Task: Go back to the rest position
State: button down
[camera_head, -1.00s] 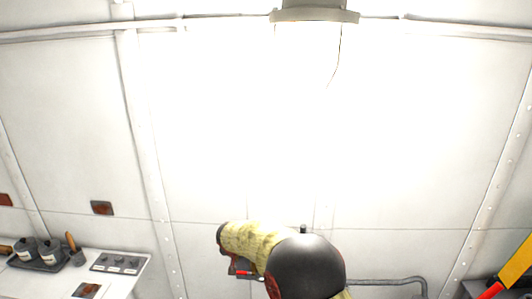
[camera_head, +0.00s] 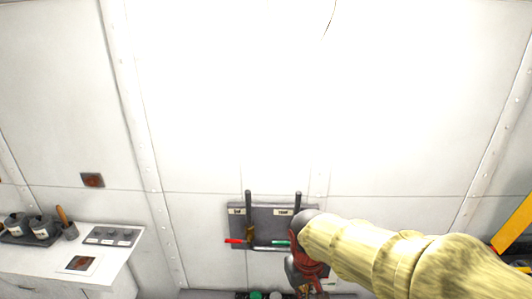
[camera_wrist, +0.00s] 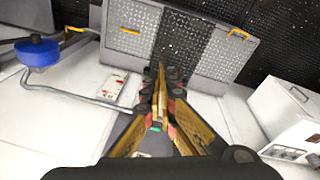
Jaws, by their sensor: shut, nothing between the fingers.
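In the head view my arm reaches in from the lower right, with its dark red and black end low in the middle, in front of a wall board. The fingertips cannot be made out there. In the wrist view my gripper (camera_wrist: 160,100) has its yellow and black fingers drawn together, with nothing held between them. The fingers point toward a grey treaded metal case or panel (camera_wrist: 122,42) with yellow clips; I cannot tell the exact gap.
The dark wall board (camera_head: 265,212) carries two upright bars, a red grip (camera_head: 235,241) and a green grip (camera_head: 281,242). A white counter (camera_head: 110,262) with jars stands left. The wrist view shows a blue knob (camera_wrist: 38,53) and a white box (camera_wrist: 287,112).

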jog(key=s+d+r+m+t+b, duration=0.1)
jog(key=s+d+t+b, duration=0.1)
jog(key=s, duration=0.5)
jog(key=s+d+r+m+t+b, duration=0.1)
jog(key=s+d+m+b, duration=0.1)
jog(key=s+d+b, duration=0.3)
jog(key=shift+s+d+r+t+y+b, duration=0.15)
jog(key=shift+s+d+t+y+b, duration=0.2)
jog(key=shift+s+d, duration=0.75)
jog(key=shift+w+d, duration=0.1)
jog(key=shift+w, duration=0.05)
